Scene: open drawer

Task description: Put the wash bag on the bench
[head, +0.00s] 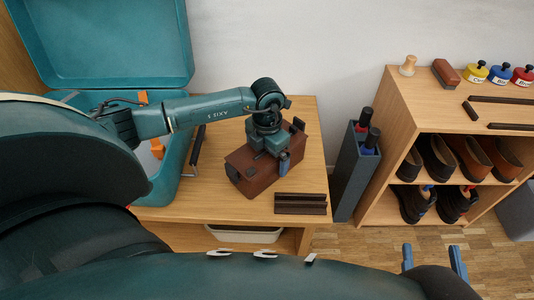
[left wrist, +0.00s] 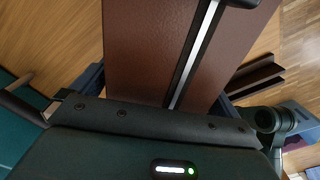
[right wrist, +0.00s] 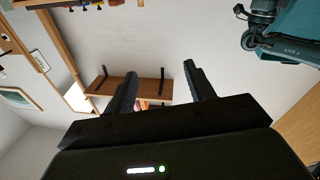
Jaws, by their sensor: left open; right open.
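The brown wash bag (head: 240,178) sits on the wooden bench (head: 170,212). In the left wrist view the bag (left wrist: 150,50) fills the middle, with a pale zip strip along its top. My left gripper (head: 270,152) is open and low over the bag, its jaws either side of it; whether they touch it I cannot tell. The far jaw and part of the bag's top are hidden in the head view. My right gripper (head: 433,258) is open and empty over the floor at lower right; the right wrist view shows its jaws (right wrist: 160,80) apart.
An open teal suitcase (head: 120,45) stands on the bench at left. Dark strips (head: 300,204) lie at the bench's front right. A grey bin (head: 355,160) and a shoe rack (head: 395,110) with shoes and tins stand to the right. A white tub (head: 245,235) is under the bench.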

